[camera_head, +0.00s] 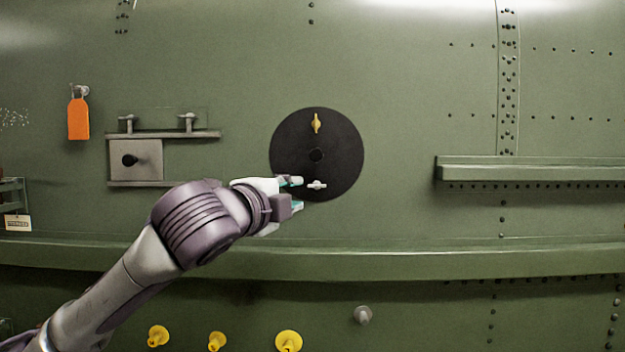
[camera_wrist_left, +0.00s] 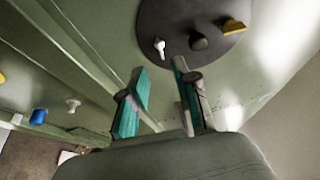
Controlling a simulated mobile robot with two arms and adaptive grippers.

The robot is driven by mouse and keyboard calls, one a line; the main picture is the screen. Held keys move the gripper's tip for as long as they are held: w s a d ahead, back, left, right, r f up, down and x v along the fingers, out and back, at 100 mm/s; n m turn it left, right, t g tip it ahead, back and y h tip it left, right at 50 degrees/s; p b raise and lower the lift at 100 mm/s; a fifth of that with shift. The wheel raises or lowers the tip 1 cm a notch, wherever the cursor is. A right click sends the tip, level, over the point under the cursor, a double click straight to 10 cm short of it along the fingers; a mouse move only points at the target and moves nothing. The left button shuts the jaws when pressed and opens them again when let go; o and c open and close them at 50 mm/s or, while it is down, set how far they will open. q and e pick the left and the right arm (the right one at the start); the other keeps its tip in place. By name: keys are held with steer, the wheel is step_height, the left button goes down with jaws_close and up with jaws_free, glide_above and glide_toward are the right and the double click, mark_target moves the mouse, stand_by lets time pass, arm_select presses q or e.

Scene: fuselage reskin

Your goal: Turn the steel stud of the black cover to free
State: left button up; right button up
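The round black cover (camera_head: 290,140) is on the green fuselage wall, with a dark knob (camera_head: 316,155) at its centre. The steel stud (camera_head: 317,185) is low on the cover, its wing lying level in the head view. A brass stud (camera_head: 316,123) is at the top, its wing upright. My left gripper (camera_head: 297,194) is just left of the steel stud. In the left wrist view its teal-padded fingers (camera_wrist_left: 160,72) are apart with nothing between them. The steel stud (camera_wrist_left: 160,48) stands beyond the fingertips, apart from them. My right gripper is not in view.
A green ledge (camera_head: 400,264) runs across below the cover. A small panel with a black knob (camera_head: 145,160) and an orange tag (camera_head: 78,119) are at the left. A shelf rail (camera_head: 530,169) is at the right. Several yellow plugs (camera_head: 289,340) are below.

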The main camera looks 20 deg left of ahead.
mark_target(315, 187)
arm_select(q)
steer(key=w+p, duration=0.1)
steer(key=w, duration=0.1)
steer(key=w+p, duration=0.1)
steer(key=w, duration=0.2)
steer(key=w+d+p, duration=0.1)
steer(key=w, duration=0.2)
steer(key=shift+r, duration=0.15)
steer(key=shift+w+p, duration=0.35)
steer(key=shift+w, duration=0.15)
jaws_close()
